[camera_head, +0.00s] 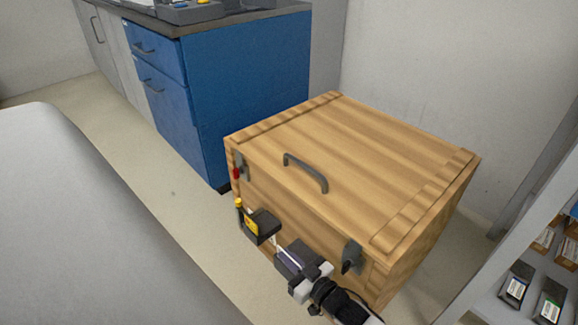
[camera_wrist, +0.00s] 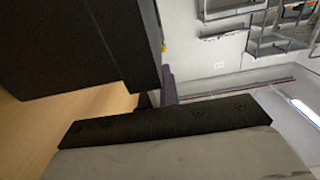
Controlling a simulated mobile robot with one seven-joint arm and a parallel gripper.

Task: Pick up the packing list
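I cannot make out a packing list in either view. A wooden crate (camera_head: 345,170) with its lid down stands on the floor in the head view. A small black box (camera_head: 262,224) with a yellow label and a yellow top piece is at its front face. My gripper (camera_head: 281,250) is low in front of the crate, just right of this box. A thin white strip shows between them; I cannot tell what it is. In the wrist view a large dark block (camera_wrist: 75,40) fills the upper left, close to my gripper (camera_wrist: 165,88). The finger gap is hidden.
The crate has a grey lid handle (camera_head: 306,172), a left latch with a red part (camera_head: 239,166) and a right latch (camera_head: 352,256). A blue cabinet (camera_head: 245,85) stands behind at left. A shelf with small boxes (camera_head: 517,285) is at right.

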